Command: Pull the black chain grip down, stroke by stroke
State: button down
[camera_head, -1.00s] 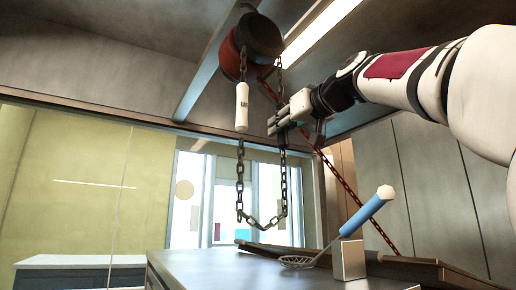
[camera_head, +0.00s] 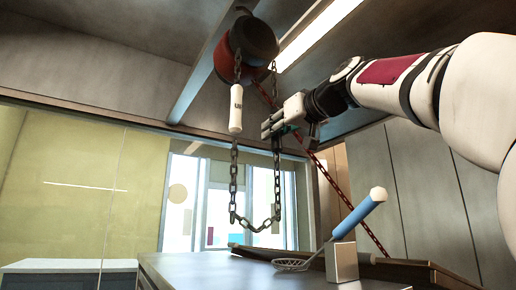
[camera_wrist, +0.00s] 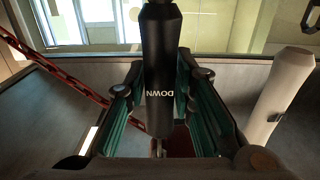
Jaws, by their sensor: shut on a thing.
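The black chain grip (camera_wrist: 160,60), marked DOWN, sits between the two green-lined fingers of my gripper (camera_wrist: 161,88) in the wrist view. My gripper is shut on it. In the head view my gripper (camera_head: 274,127) is at the right strand of the chain (camera_head: 277,180) and hides the black grip. A white grip (camera_head: 236,109) hangs upright on the left strand, apart from my gripper; it also shows at the right of the wrist view (camera_wrist: 280,95). The chain comes from a red and dark hoist drum (camera_head: 230,58) under the ceiling and hangs in a loop below.
A red chain (camera_head: 338,187) runs slanting down behind my gripper. Below is a counter (camera_head: 200,268) with a metal block (camera_head: 341,262) and a blue-handled strainer (camera_head: 358,215) leaning on it. The space around the loop looks clear.

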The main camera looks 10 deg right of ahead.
notch_tip(320, 180, down, 2)
jog(key=shift+w+b, duration=0.1)
jog(key=shift+b, duration=0.55)
notch_tip(320, 180, up, 5)
jog(key=p, duration=0.5)
jog(key=shift+f, duration=0.2)
jog(key=c, duration=1.2)
grip_release()
jog(key=b+v, duration=0.2)
jog(key=v, duration=0.7)
jog(key=shift+b, duration=0.35)
